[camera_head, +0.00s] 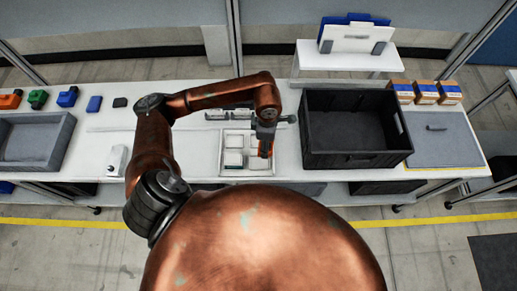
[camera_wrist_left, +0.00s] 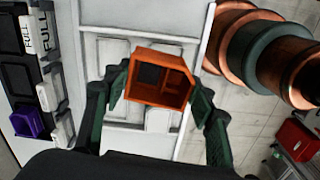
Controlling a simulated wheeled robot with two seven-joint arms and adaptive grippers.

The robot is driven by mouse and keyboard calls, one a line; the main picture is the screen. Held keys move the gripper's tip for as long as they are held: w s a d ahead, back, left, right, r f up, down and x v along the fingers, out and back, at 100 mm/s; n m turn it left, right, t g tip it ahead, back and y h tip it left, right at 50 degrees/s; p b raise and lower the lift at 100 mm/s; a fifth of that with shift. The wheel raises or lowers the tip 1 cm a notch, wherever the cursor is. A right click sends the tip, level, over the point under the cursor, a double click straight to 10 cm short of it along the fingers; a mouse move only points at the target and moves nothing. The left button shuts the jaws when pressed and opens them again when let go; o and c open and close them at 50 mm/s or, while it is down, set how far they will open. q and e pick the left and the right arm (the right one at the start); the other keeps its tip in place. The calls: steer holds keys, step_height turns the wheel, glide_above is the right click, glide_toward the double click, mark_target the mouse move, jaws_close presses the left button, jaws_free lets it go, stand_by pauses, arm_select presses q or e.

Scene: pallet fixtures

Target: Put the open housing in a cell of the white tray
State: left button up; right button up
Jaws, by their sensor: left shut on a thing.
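The open housing is an orange, box-like shell (camera_wrist_left: 160,76) with its open side facing the wrist camera. My left gripper (camera_wrist_left: 160,92) is shut on it, with a dark green finger on each side. In the head view the gripper (camera_head: 266,150) is over the right part of the white tray (camera_head: 247,175), and only a bit of the orange housing (camera_head: 263,154) shows. The tray (camera_wrist_left: 130,18) lies below the housing in the wrist view and has several cells divided by thin walls. Whether the housing touches the tray cannot be told. My right gripper is not in view.
A large black crate (camera_head: 309,141) stands right of the tray. A grey bin (camera_head: 62,141) stands at the far left, with orange (camera_head: 10,101), green (camera_head: 38,98) and blue (camera_head: 68,97) parts behind it. Small dark items (camera_head: 217,115) lie behind the tray. The table left of the tray is mostly clear.

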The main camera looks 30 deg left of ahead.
mark_target(259, 151)
arm_select(q)
steer(key=n, duration=0.5)
steer(key=shift+s+a+f+p, duration=0.15)
steer(key=shift+s+f+p, duration=0.2)
steer(key=shift+p, duration=0.05)
steer(key=n, duration=0.3)
steer(key=n+p, duration=0.1)
steer(key=n, duration=0.1)
steer(key=shift+s+a+f, duration=0.2)
steer(key=shift+s+f, duration=0.1)
steer(key=shift+f, duration=0.05)
steer(key=n, duration=0.4)
steer(key=shift+s+a+f+n+p, duration=0.2)
steer(key=shift+s+f+n+p, duration=0.1)
steer(key=shift+f+n+p, duration=0.1)
steer(key=n, duration=0.4)
steer(key=shift+s+a+f+n+p, duration=0.2)
steer(key=shift+s+f+n+p, duration=0.1)
steer(key=shift+f, duration=0.1)
steer(key=shift+f+b, duration=0.4)
steer(key=shift+f, duration=0.25)
step_height(259, 151, down, 5)
steer(key=b, duration=0.3)
steer(key=shift+b, duration=0.3)
steer(key=shift+w, duration=0.1)
steer(key=shift+f+b, duration=0.6)
steer(key=shift+f, duration=0.2)
